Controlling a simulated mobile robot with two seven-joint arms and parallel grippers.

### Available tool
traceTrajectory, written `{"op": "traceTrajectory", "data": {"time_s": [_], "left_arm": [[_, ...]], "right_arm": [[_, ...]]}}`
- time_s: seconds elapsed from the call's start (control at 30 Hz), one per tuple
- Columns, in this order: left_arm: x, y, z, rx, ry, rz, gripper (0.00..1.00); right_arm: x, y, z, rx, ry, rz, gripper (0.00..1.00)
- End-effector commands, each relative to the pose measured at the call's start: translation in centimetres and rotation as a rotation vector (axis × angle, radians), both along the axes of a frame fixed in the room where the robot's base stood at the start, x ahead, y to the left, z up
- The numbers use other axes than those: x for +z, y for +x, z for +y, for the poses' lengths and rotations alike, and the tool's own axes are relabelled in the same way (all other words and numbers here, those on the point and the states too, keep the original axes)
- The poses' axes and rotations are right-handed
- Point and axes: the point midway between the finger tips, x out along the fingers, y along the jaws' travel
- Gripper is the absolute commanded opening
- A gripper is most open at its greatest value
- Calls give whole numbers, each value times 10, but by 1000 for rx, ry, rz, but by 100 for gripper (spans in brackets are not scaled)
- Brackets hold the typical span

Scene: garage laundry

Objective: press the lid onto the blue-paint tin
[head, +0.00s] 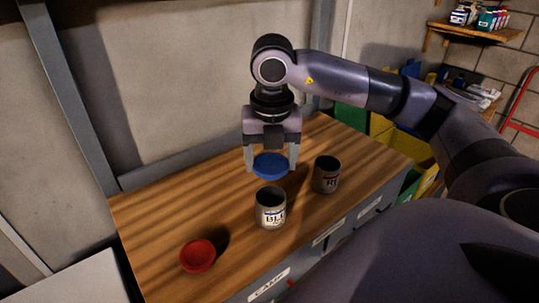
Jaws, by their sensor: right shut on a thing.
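The blue-paint tin (271,213) stands upright and open-topped on the wooden workbench, with a label reading "BL" in part. My right gripper (270,165) points down and is shut on a blue lid (270,167). In the picture the lid is just above and behind the tin's rim, apart from it. The exact height of the lid over the bench is hard to tell. My left gripper is not in view.
A second open tin (326,175), labelled "RE" or similar, stands right of the blue-paint tin. A red lid (197,256) lies at the bench's front left. The workbench (160,215) is otherwise clear. A wall is behind. A shelf (480,29) hangs at far right.

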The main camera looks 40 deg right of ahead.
Motion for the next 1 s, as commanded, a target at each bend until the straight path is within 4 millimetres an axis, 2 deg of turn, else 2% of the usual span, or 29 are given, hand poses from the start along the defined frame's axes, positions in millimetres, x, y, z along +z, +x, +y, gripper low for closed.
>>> {"op": "traceTrajectory", "data": {"time_s": [0.6,1.0], "left_arm": [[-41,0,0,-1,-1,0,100],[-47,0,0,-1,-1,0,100]], "right_arm": [[-56,0,0,0,0,0,46],[-62,0,0,0,0,0,46]]}}
